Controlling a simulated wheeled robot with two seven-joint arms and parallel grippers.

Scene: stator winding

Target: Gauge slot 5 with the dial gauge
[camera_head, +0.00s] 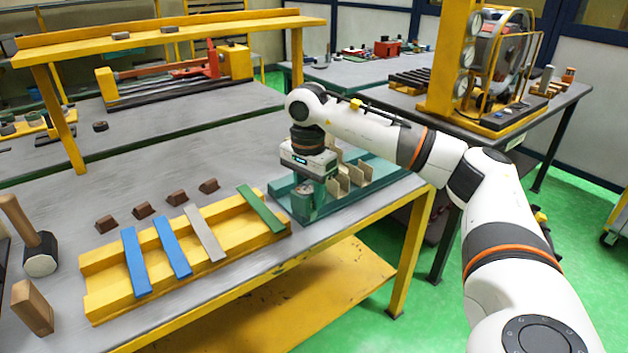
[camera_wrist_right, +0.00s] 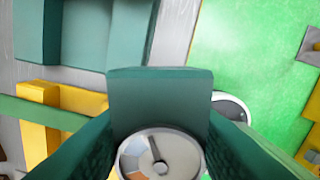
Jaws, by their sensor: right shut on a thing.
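My right gripper (camera_head: 310,197) reaches down over the near left end of the green tray (camera_head: 345,205). In the right wrist view (camera_wrist_right: 160,130) its dark green fingers are shut on the dial gauge (camera_wrist_right: 160,155), whose round face has a dark pointer and coloured sectors. A green block (camera_wrist_right: 160,95) stands just beyond the dial between the fingers. The gauge's tip and any contact below it are hidden. No numbered slot can be made out. My left gripper is not in view.
A yellow rack (camera_head: 95,270) bears two blue strips, a grey strip (camera_head: 205,235) and a green strip (camera_head: 262,209). Tan upright plates (camera_head: 360,170) stand in the tray's right part. Brown blocks (camera_head: 142,210) lie behind the rack; a mallet (camera_head: 40,255) is at left.

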